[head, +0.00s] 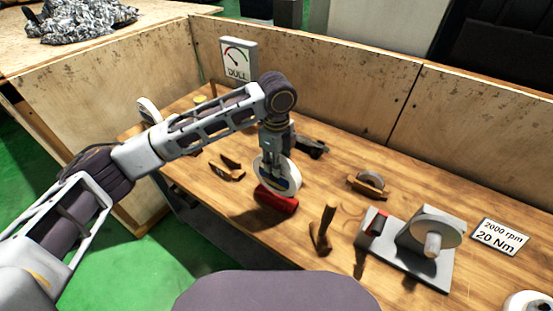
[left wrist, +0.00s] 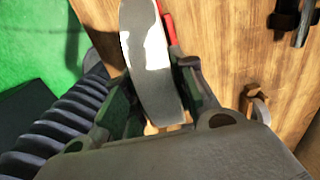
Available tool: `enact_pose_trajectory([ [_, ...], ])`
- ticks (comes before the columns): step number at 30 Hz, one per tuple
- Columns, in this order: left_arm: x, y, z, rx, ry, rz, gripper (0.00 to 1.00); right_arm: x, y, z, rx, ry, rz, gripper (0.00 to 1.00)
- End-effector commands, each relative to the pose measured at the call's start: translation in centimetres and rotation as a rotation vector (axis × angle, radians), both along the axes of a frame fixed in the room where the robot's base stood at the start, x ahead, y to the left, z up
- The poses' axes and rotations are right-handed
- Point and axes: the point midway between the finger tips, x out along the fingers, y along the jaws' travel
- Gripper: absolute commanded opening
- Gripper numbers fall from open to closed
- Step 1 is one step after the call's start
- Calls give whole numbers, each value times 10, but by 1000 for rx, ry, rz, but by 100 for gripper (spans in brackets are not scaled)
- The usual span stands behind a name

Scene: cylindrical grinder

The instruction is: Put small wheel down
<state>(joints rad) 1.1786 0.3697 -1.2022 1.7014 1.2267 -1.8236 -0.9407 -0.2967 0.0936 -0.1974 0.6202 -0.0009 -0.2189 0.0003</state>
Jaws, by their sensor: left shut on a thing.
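The small wheel, a pale disc (head: 290,180), stands on edge in my left gripper (head: 277,172). The gripper is shut on it over the worktable, pointing down. The left wrist view shows the wheel (left wrist: 150,65) edge-on between the two fingers (left wrist: 157,100). A red block (head: 276,201) is just below and in front of the wheel in the head view. Part of it shows beside the wheel in the left wrist view (left wrist: 169,25). I cannot tell whether wheel and block touch. My right gripper is not in view.
Wooden stands (head: 228,168) and (head: 322,230) are nearby; another holds a grey wheel (head: 371,179). The grinder (head: 432,232) is at right, by a "2000 rpm 20 Nm" sign (head: 500,236). A "DULL" gauge (head: 238,60) stands behind. Wooden walls (head: 340,90) bound the back.

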Motion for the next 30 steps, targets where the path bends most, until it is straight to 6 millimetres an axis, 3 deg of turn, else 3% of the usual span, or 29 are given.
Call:
enact_pose_trajectory([
  [11,1,0,-2,-2,-2,0,0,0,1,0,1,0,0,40],
  [24,1,0,-42,-3,-3,0,0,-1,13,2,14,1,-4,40],
  [30,1,0,-48,-3,-3,0,0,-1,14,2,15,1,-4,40],
])
